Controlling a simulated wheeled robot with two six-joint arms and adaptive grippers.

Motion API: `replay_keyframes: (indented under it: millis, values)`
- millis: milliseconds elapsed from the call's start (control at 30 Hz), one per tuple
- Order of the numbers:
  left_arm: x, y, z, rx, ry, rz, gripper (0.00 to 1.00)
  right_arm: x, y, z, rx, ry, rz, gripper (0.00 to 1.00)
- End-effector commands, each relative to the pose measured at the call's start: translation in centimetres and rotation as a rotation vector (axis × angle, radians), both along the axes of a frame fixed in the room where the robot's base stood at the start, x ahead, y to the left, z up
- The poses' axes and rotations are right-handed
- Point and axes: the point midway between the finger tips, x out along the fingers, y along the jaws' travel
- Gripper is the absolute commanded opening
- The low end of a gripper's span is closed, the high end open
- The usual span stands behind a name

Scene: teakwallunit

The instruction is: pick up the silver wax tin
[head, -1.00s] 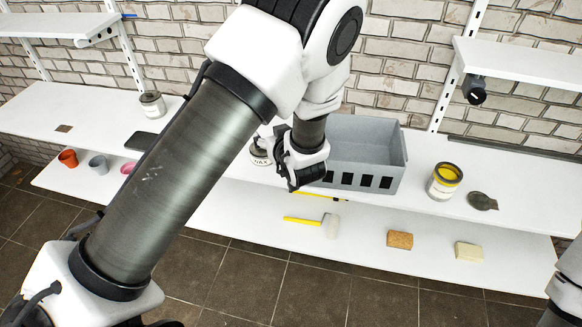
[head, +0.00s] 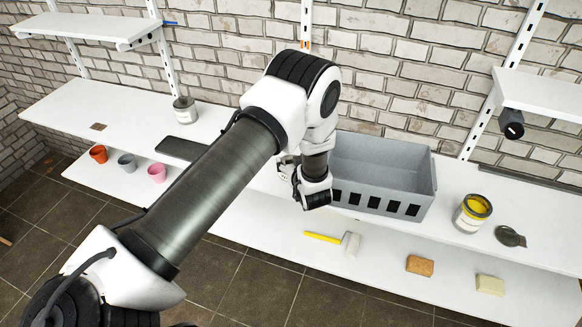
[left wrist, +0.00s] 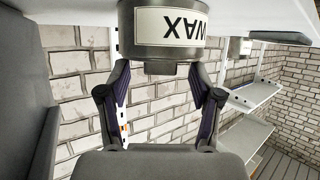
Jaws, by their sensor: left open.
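The silver wax tin (left wrist: 168,30) fills the top middle of the left wrist view, its "WAX" label upside down there. My left gripper (left wrist: 158,75) is open, its two fingers reaching up on either side of the tin's near end. I cannot tell whether they touch it. In the head view, my left gripper (head: 312,198) is at the white worktop, just left of the grey bin. The tin (head: 284,172) is mostly hidden behind the gripper and wrist. My right gripper is not in view.
The grey bin (head: 386,200) stands close to the gripper's right. An open yellow paint can (head: 472,214) and a dark lid (head: 510,236) lie farther right. Another tin (head: 185,110) stands at the back left. A yellow-handled brush (head: 335,241) is on the lower shelf.

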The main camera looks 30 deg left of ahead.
Motion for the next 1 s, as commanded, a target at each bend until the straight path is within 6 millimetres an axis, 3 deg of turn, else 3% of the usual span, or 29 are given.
replay_keyframes:
  millis: [167,333,767,1000]
  values:
    - [0.0,0.0,0.0,0.000,0.000,-0.001,0.61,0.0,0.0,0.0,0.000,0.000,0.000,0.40]
    - [0.0,0.0,0.0,0.000,0.000,-0.001,0.01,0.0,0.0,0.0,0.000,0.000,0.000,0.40]
    - [0.0,-0.1,0.2,0.000,0.000,-0.001,0.00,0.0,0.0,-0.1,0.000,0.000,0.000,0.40]
    - [0.1,-0.1,2.3,0.000,-0.003,-0.001,0.00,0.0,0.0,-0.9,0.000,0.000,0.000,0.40]
